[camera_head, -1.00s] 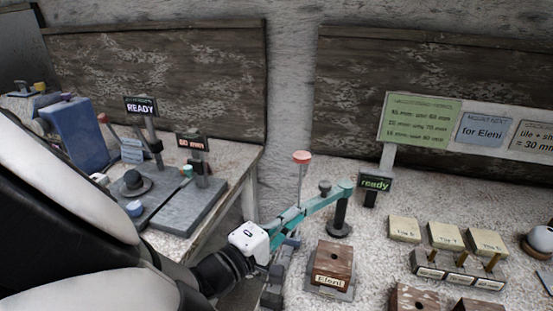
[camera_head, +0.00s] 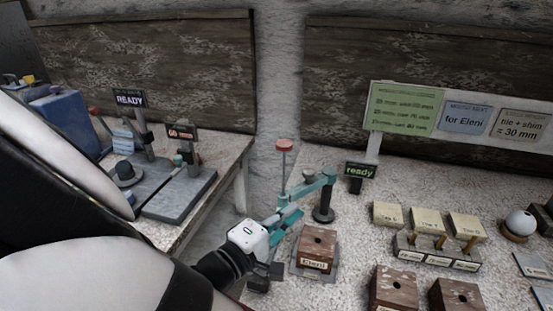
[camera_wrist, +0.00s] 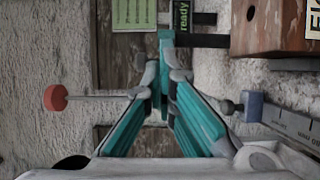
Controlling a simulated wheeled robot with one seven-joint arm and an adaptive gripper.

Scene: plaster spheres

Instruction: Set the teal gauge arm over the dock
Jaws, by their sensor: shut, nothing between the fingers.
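The teal gauge arm (camera_head: 318,184) sits high beside a black post (camera_head: 323,205) on the right-hand bench. It also shows in the wrist view (camera_wrist: 165,45), just beyond my fingertips. My gripper (camera_head: 293,209) is left of the post, its own teal fingers overlapping the gauge arm's line in the head view. In the wrist view its grey fingertips (camera_wrist: 164,77) are close together at the teal arm's near end; contact is unclear. A wooden block marked Eleni (camera_head: 318,247) stands on a grey plate right of my gripper. I cannot tell which part is the dock.
A red-topped rod (camera_head: 284,146) rises beside the gauge arm. A ready sign (camera_head: 359,170) stands behind it. Labelled cream blocks (camera_head: 427,220), a rack (camera_head: 437,250) and more wooden blocks (camera_head: 392,289) occupy the right bench. A gap separates it from the left bench (camera_head: 236,150).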

